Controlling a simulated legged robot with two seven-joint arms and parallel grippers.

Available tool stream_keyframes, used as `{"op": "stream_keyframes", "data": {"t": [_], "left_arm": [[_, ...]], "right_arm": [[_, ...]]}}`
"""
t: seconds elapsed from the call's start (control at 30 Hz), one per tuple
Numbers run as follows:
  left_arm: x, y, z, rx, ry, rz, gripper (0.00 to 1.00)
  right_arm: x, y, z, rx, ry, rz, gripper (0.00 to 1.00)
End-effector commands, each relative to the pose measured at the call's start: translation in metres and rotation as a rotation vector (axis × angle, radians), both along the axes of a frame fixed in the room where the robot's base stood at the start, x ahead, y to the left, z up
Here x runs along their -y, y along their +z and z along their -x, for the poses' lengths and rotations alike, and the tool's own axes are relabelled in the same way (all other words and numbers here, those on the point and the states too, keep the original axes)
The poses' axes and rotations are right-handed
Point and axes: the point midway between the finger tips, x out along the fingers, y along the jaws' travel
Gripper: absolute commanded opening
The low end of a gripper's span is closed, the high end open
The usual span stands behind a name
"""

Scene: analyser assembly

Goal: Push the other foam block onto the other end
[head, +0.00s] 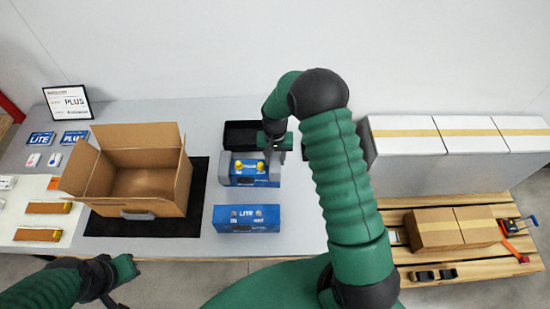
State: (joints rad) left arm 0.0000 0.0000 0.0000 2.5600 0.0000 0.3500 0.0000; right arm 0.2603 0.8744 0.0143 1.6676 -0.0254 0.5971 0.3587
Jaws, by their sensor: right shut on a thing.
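A blue analyser (253,180) with yellow knobs on top lies on the grey table, in the middle of the head view. A grey foam block (225,165) sits at its left end. My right gripper (274,147) reaches down over the analyser's right end and is shut on the other grey foam block (273,160), which is partly hidden by the gripper. I cannot tell how fully this block sits on the end. My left gripper (122,270) is at the lower left, away from the analyser, its jaws too unclear to judge.
A blue LITE box (246,218) lies in front of the analyser, and a black tray (240,135) stands behind it. An open cardboard carton (140,185) stands on a black mat (200,210) to the left. A pallet (480,275) with cartons is at the right.

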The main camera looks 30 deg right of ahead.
Motion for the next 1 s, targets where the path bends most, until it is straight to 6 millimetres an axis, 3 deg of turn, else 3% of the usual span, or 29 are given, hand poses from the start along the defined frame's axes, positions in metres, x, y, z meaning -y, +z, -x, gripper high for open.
{"op": "stream_keyframes", "data": {"t": [1.0], "left_arm": [[0.0,-0.008,0.0,0.0,0.0,0.0,0.0]], "right_arm": [[0.0,-0.013,0.0,0.0,0.0,0.0,0.0]]}}
